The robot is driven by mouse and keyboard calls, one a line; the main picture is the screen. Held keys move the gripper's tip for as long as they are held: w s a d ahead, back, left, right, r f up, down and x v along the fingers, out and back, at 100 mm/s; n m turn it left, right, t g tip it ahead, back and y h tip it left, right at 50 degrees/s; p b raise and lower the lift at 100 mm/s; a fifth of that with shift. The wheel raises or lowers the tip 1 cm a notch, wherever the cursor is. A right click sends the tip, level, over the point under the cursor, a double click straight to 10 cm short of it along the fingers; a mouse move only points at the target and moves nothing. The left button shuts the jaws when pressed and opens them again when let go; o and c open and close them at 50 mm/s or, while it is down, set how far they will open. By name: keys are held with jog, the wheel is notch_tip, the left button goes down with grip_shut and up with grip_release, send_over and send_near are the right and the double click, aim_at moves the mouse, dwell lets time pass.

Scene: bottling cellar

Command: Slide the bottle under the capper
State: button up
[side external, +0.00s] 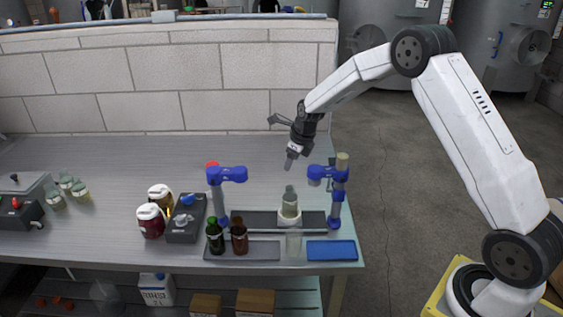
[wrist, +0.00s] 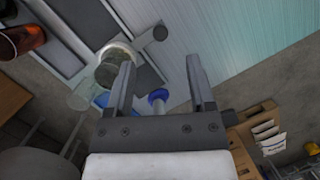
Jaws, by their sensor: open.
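A pale grey-green bottle (side external: 290,200) stands upright in a white round holder (side external: 289,218) on a dark track (side external: 258,218). In the wrist view the bottle (wrist: 112,68) shows left of the fingers, partly overlapped by one. Two blue heads on posts flank the track: the left one (side external: 228,174) and the right one (side external: 321,173). Which is the capper I cannot tell. The bottle is between them, nearer the right one. My gripper (side external: 290,162) is open and empty, above the bottle and apart from it. Its fingers also show in the wrist view (wrist: 160,62).
A green bottle (side external: 215,238) and a brown bottle (side external: 239,238) stand on a grey tray (side external: 264,252) in front. A clear glass (side external: 293,243) and a blue pad (side external: 331,251) are right of them. A dark control box (side external: 187,222) and jars are left. The bench behind is clear.

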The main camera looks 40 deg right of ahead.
jog(key=n, duration=0.2)
jog(key=f+n+g, duration=0.1)
jog(key=n, duration=0.1)
jog(key=w+n, duration=0.1)
jog(key=n, duration=0.1)
jog(key=shift+f+n+g, duration=0.2)
jog(key=shift+n+g, duration=0.1)
jog(key=n, duration=0.2)
jog(key=f+n+g, duration=0.1)
jog(key=n, duration=0.1)
jog(key=shift+w, duration=0.2)
jog(key=n, duration=0.1)
jog(key=n+g, duration=0.1)
jog(key=n, duration=0.1)
jog(key=shift+d+f+n, duration=0.15)
jog(key=shift+n, duration=0.15)
jog(key=shift+f, duration=0.1)
jog(key=shift+f, duration=3.8)
grip_shut()
